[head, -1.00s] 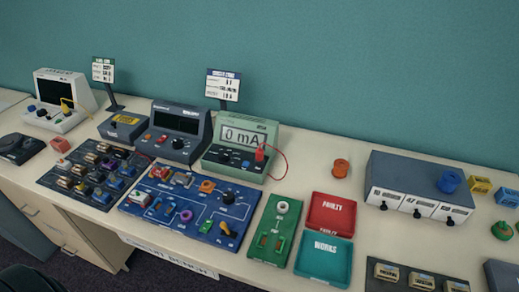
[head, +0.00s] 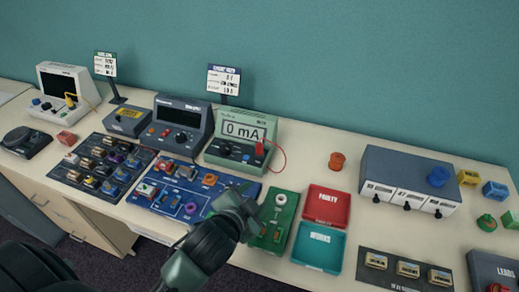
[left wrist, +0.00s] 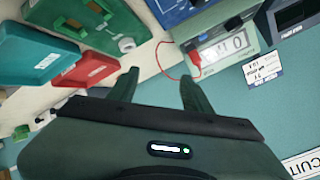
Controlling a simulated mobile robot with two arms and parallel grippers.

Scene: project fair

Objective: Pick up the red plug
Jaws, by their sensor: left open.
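The red plug (head: 260,148) stands at the right of the front of the green meter (head: 241,141) that reads 0 mA, with a thin red lead looping from it. In the left wrist view the red plug (left wrist: 194,66) shows just beyond the fingertips, by the meter. My left gripper (head: 250,198) is open and empty, above the bench between the blue circuit board and the green board, nearer the front than the plug. Its two fingers (left wrist: 158,77) are spread in the left wrist view. My right gripper is not in view.
The blue circuit board (head: 167,199) and green board (head: 289,202) lie near my left gripper. The red tray (head: 341,198) and teal tray (head: 318,250) lie to the right. A dark grey meter (head: 180,126) stands left of the green one. An orange spool (head: 337,160) stands on clear bench.

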